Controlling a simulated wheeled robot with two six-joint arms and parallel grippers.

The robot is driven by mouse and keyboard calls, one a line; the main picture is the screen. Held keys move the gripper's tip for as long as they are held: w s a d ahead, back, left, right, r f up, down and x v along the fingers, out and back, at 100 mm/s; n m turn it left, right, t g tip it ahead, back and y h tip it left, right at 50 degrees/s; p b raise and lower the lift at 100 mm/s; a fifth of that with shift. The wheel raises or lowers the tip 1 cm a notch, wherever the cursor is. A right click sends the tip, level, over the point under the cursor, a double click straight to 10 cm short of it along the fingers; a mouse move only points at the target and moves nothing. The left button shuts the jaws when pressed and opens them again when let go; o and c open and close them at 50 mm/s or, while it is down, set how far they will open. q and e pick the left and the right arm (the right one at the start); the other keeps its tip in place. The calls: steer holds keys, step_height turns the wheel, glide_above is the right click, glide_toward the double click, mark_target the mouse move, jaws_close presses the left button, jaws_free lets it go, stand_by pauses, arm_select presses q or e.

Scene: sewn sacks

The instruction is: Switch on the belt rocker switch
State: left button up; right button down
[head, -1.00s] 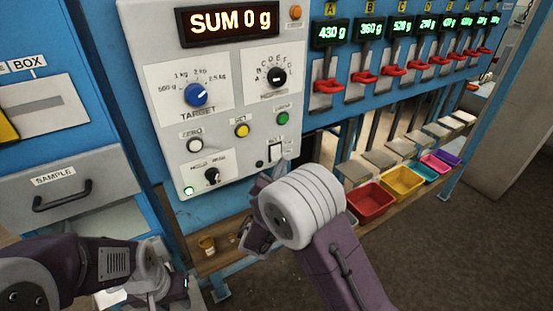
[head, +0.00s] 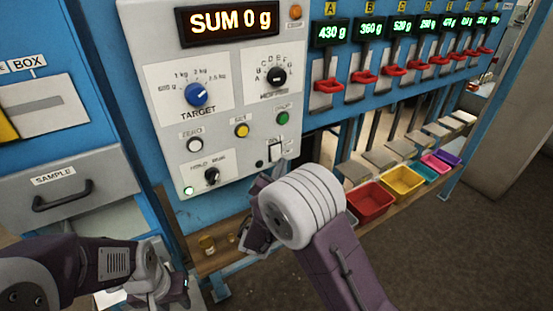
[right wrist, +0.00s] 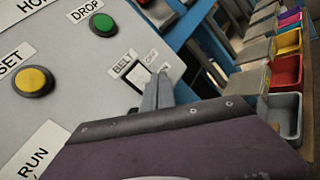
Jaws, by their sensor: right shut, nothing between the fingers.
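The white belt rocker switch (head: 275,151) is at the lower right of the grey control panel (head: 228,140). The right wrist view shows it close up beside its BELT label, a pale rocker (right wrist: 138,74) partly behind my fingers. My right gripper (head: 264,182) is just below the switch in the head view, shut and empty. In the right wrist view its fingertips (right wrist: 158,86) are right beside the switch's lower right edge; I cannot tell whether they touch. My left gripper (head: 180,284) is low at the left, away from the panel, its jaws unclear.
A green DROP button (head: 282,118), a yellow SET button (head: 241,131) and a black HOLD/RUN knob (head: 212,176) are near the switch. Red-levered feeders (head: 328,86) and coloured bins (head: 371,203) are to the right. The sample drawer (head: 66,190) is at the left.

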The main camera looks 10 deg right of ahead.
steer(key=shift+w+a, duration=0.15)
steer(key=shift+w, duration=0.25)
steer(key=shift+w+a+f+b, duration=0.1)
steer(key=shift+w+b, duration=0.2)
steer(key=shift+b, duration=0.05)
stand_by(0.6)
steer(key=shift+s, duration=0.1)
steer(key=shift+s+d+b, duration=0.3)
steer(key=shift+s, duration=0.4)
steer(key=s, duration=0.1)
steer(key=s+d, duration=0.1)
steer(key=s, duration=0.1)
steer(key=s+b, duration=0.1)
steer(key=shift+s+d+r, duration=0.3)
steer(key=shift+r, duration=0.1)
